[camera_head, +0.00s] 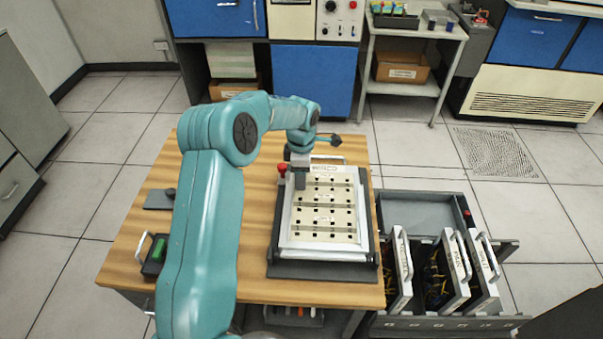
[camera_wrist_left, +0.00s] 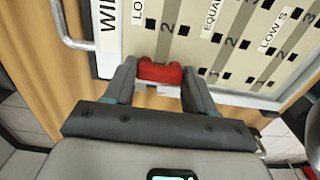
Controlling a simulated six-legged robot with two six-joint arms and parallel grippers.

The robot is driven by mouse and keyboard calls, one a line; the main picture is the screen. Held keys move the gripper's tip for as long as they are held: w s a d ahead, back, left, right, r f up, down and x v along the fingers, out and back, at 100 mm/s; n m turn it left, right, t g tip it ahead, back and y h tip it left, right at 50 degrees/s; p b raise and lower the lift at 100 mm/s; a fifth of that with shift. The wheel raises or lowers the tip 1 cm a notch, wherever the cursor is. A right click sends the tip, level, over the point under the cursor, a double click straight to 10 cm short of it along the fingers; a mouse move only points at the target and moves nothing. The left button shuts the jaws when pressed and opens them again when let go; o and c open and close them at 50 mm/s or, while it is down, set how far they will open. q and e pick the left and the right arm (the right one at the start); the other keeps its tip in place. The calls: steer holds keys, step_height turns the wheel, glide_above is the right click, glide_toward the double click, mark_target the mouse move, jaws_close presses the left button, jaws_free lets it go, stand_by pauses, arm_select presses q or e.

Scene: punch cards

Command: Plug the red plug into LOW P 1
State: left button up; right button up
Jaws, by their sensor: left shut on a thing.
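The red plug (camera_wrist_left: 160,72) sits between the two fingers of my left gripper (camera_wrist_left: 160,84), which is shut on it. In the wrist view the plug is at the panel's near edge; I cannot tell its height above it. The cream panel (camera_head: 323,234) carries rows of dark square holes and strips labelled EQUAL and LOW S. In the head view my left gripper (camera_head: 300,182) is over the panel's upper left corner. My right gripper is out of view.
The panel rests in a dark frame on the wooden table (camera_head: 250,277), with a metal handle (camera_wrist_left: 62,22). A grey rack (camera_head: 425,205) with several upright panels stands to the right.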

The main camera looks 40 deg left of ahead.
arm_select(q)
steer(key=shift+f, duration=0.1)
steer(key=o, duration=1)
steer(key=shift+f, duration=0.1)
step_height(320, 180, up, 16)
steer(key=shift+r+b, duration=0.25)
steer(key=shift+b, duration=0.05)
